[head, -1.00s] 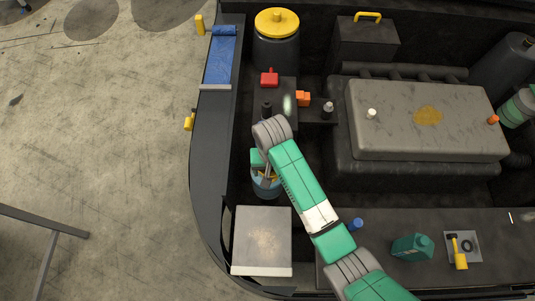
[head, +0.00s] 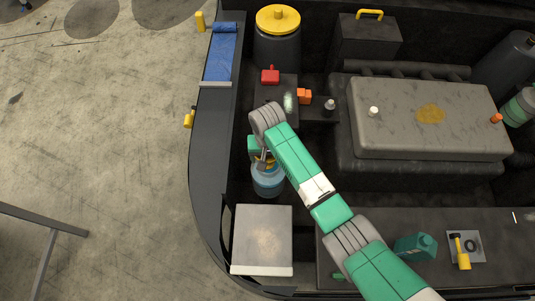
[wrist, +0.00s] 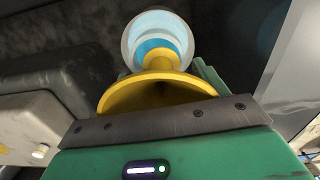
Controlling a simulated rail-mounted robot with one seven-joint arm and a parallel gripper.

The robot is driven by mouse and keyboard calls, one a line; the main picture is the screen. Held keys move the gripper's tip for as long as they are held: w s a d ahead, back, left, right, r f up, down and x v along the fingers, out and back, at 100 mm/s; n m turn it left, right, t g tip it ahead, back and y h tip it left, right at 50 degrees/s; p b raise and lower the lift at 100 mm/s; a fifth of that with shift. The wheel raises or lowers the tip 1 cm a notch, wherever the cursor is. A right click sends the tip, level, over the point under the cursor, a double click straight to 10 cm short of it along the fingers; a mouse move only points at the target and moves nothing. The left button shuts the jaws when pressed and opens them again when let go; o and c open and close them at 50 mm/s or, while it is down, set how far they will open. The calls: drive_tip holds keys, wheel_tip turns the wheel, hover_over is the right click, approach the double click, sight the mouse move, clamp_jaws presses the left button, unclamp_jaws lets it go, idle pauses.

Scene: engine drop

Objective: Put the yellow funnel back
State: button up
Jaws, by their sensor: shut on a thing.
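My gripper (head: 262,160) is shut on the yellow funnel (wrist: 150,92). In the wrist view the funnel's wide mouth faces the camera, and its narrower end points toward a round light-blue container (wrist: 157,30). In the head view only a sliver of yellow shows by the fingers, just above the blue container (head: 268,184). I cannot tell whether the spout is clear of the container's opening. My gripper and arm hide much of the funnel.
A grey box (head: 263,238) stands just below the container in the head view. The large engine block (head: 425,120) is to the right. A green jug (head: 416,247) and a grey pad with a yellow-handled tool (head: 462,262) sit at lower right.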

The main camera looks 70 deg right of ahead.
drive_tip(key=shift+f, duration=0.15)
drive_tip(key=o, duration=1)
drive_tip(key=shift+f+b, duration=0.15)
drive_tip(key=shift+b, duration=0.3)
wheel_tip(320, 180, up, 8)
drive_tip(key=shift+w+d+r+p, duration=0.1)
drive_tip(key=shift+d+r+p, duration=0.05)
drive_tip(key=shift+p, duration=0.85)
